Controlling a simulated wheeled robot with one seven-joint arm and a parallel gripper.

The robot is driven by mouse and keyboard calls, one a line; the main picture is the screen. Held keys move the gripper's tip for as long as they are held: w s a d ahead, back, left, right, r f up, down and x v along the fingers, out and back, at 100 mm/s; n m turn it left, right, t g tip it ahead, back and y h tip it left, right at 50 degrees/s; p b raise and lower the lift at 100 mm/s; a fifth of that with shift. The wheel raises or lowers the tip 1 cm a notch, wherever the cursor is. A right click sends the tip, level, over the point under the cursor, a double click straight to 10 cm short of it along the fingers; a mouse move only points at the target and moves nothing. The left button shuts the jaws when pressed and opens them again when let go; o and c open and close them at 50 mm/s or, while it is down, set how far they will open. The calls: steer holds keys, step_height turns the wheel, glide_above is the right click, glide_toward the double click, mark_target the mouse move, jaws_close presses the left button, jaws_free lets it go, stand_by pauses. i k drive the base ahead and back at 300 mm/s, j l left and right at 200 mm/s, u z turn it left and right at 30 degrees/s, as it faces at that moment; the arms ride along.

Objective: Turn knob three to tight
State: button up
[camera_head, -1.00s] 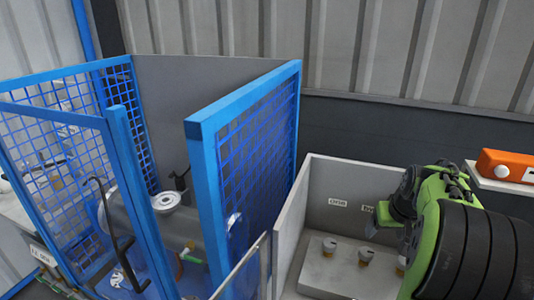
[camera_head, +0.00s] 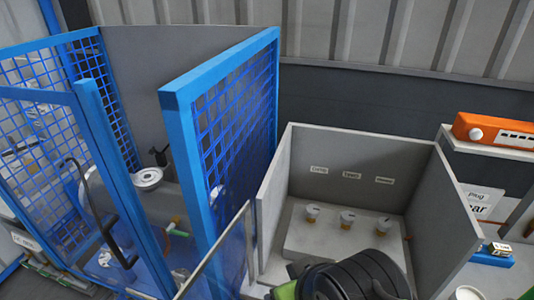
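My black and green arm shows at the bottom, in front of the box. My gripper's fingers cannot be made out, and nothing touches the knobs.
A blue mesh cage with an open door (camera_head: 225,140) stands left of the box. A clear panel (camera_head: 225,260) is between them. At the right are an orange device (camera_head: 495,130), a sign (camera_head: 482,203) and a blue item (camera_head: 493,257).

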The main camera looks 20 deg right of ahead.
mark_target(383, 225)
steer(key=k+z, duration=0.15)
steer(key=z, duration=1.15)
